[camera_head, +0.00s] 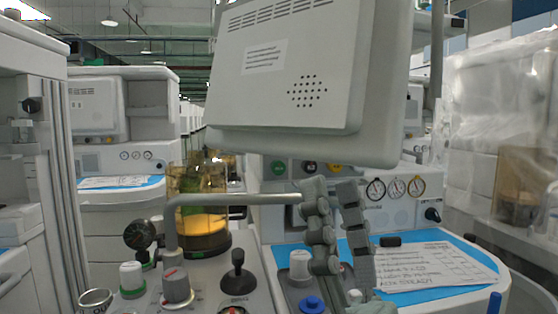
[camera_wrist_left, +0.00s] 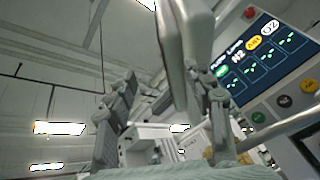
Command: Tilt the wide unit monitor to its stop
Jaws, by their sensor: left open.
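The wide unit monitor (camera_head: 295,75) hangs large at the top middle of the head view, its pale back with vents, a label and speaker holes towards me. It leans over the unit. My left gripper (camera_head: 332,190) points up just below the monitor's lower edge, fingers spread. In the left wrist view, a pale slab-like edge (camera_wrist_left: 186,50), seemingly the monitor's, stands between or beyond the open fingers of my left gripper (camera_wrist_left: 165,80). I cannot tell whether they touch it. The monitor's screen side is hidden in the head view. My right gripper is out of view.
A grey rail (camera_head: 235,199) runs just left of my fingers. Knobs (camera_head: 176,285), a joystick (camera_head: 238,275) and an amber canister (camera_head: 203,215) stand nearby. A blue work surface with a paper sheet (camera_head: 435,266) lies right. A lit flow display (camera_wrist_left: 262,62) shows in the wrist view.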

